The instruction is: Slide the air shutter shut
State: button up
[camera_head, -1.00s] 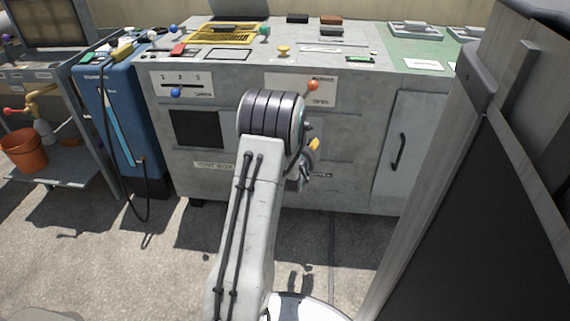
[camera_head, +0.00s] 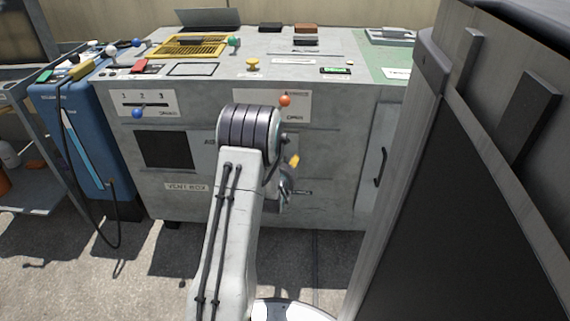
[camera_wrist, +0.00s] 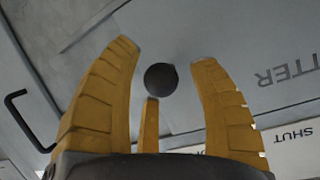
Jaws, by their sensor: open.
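The air shutter is a grey sliding panel (camera_wrist: 225,55) in the front of the vent box; part of its label, "TTER", shows upside down in the wrist view. A dark round knob (camera_wrist: 161,79) appears between my gripper's yellow fingers. My gripper (camera_wrist: 165,55) is open around the knob's outline; I cannot tell how far apart in depth they are or whether they touch. In the head view my arm hides most of the shutter, and only a yellow fingertip (camera_head: 294,161) shows beside it. A "SHUT" label (camera_wrist: 293,136) lies at the right of the wrist view.
The vent box (camera_head: 300,215) has a selector with a blue knob (camera_head: 138,113), a lever with an orange knob (camera_head: 285,101) and a door handle (camera_head: 380,167). A blue unit (camera_head: 85,150) with a hanging hose stands left. A large dark cabinet (camera_head: 470,190) fills the right side.

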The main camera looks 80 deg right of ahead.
dwell(0.3)
grip_shut()
dwell(0.4)
